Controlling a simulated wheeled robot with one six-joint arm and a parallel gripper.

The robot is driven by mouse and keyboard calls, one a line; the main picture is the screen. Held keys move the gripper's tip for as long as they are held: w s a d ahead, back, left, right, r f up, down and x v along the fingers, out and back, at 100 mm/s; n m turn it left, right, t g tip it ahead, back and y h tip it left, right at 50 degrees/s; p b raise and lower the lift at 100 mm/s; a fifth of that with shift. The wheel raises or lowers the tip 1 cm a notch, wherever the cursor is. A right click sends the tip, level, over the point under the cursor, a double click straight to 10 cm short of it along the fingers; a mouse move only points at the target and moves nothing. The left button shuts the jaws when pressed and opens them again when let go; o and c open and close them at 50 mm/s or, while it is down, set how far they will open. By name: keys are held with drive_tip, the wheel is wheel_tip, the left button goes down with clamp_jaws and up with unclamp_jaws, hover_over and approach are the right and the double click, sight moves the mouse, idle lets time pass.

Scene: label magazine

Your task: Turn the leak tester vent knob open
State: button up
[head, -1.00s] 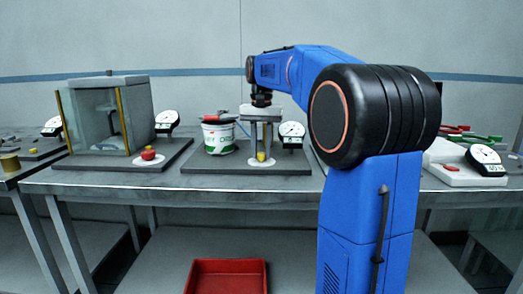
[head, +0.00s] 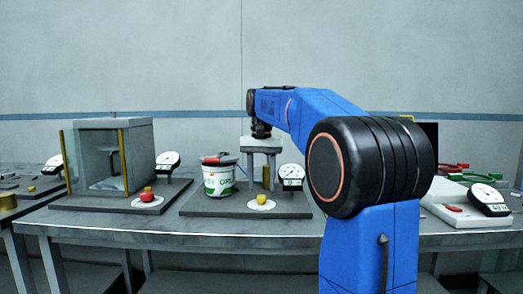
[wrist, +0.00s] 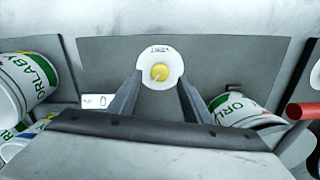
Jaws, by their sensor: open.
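A round yellow knob (head: 261,197) stands on a white disc (head: 262,205) on a dark grey base plate, in front of my gripper (head: 261,185) in the head view. My gripper is open and empty, with its fingers pointing down. In the wrist view the knob (wrist: 160,72) shows just beyond the gap between the fingertips (wrist: 160,84), with a small pointer mark on it. No finger is seen touching it. I cannot read whether the knob is open or closed.
A white bucket (head: 219,180) with a red-handled item on top stands left of the gripper. A dial gauge (head: 291,177) is on the right. Another gauge (head: 488,199) stands far right.

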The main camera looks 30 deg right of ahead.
sight(261, 197)
wheel_tip(261, 197, up, 14)
idle(0.4)
drive_tip(key=shift+s+f, duration=0.1)
drive_tip(key=shift+f, duration=0.05)
idle(0.3)
drive_tip(key=s+a+f+n+t, duration=0.1)
drive_tip(key=s+a+f+n, duration=0.1)
drive_tip(key=s+a+f, duration=0.4)
drive_tip(key=s+a+f+n+t, duration=0.25)
drive_tip(key=s+a+f, duration=0.25)
drive_tip(key=s+f, duration=0.4)
drive_tip(key=s+a+f+n, duration=0.2)
drive_tip(key=s+f, duration=0.5)
drive_tip(key=f, duration=0.4)
drive_tip(key=s+a+f+n+t, duration=0.1)
drive_tip(key=s+a+f+n, duration=0.1)
drive_tip(key=s+f, duration=0.6)
wheel_tip(261, 197, down, 4)
drive_tip(key=shift+s+a+r, duration=0.1)
drive_tip(key=shift+s+a, duration=0.05)
drive_tip(key=shift+a, duration=0.3)
